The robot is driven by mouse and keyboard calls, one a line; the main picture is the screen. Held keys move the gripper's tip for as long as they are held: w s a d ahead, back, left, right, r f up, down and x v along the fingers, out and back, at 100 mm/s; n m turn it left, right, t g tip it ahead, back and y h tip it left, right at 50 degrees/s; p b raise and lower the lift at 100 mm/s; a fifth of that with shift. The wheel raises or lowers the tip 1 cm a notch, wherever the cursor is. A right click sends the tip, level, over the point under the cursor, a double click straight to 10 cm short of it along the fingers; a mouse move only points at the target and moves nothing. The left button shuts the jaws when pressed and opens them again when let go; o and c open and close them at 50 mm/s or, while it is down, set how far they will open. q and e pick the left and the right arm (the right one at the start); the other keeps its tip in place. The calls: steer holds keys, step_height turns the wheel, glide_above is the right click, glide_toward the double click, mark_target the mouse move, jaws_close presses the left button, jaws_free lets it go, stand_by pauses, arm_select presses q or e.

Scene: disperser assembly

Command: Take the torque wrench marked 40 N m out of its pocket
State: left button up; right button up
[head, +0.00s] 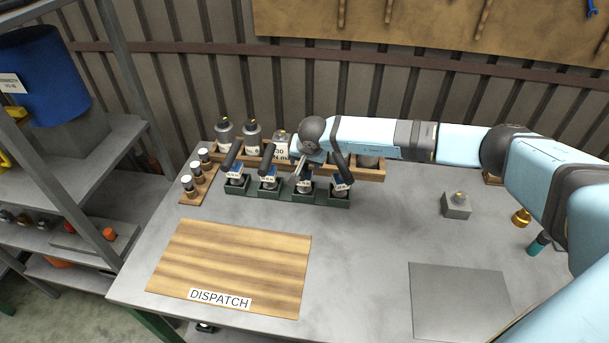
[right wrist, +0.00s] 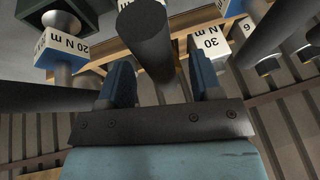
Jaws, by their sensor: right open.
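Several torque wrenches with dark handles stand in a row of green pockets (head: 272,191). Their small white labels are too small to read surely in the head view. My right gripper (head: 303,169) is over the third wrench from the left (head: 304,185). In the right wrist view my right gripper (right wrist: 160,80) is open, with a dark handle (right wrist: 150,38) between or just beyond its blue fingers. I cannot tell whether they touch it. That wrench's mark is hidden, so I cannot confirm the 40 N m one. My left gripper is out of view.
A wooden rack (head: 372,173) stands close behind the pockets. The DISPATCH board (head: 235,262) is bare. A grey block (head: 456,207) stands to the right.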

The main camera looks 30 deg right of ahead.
steer(key=shift+x, duration=0.8)
steer(key=shift+r, duration=0.1)
jaws_close()
steer(key=shift+w+r, duration=0.1)
steer(key=shift+r, duration=0.05)
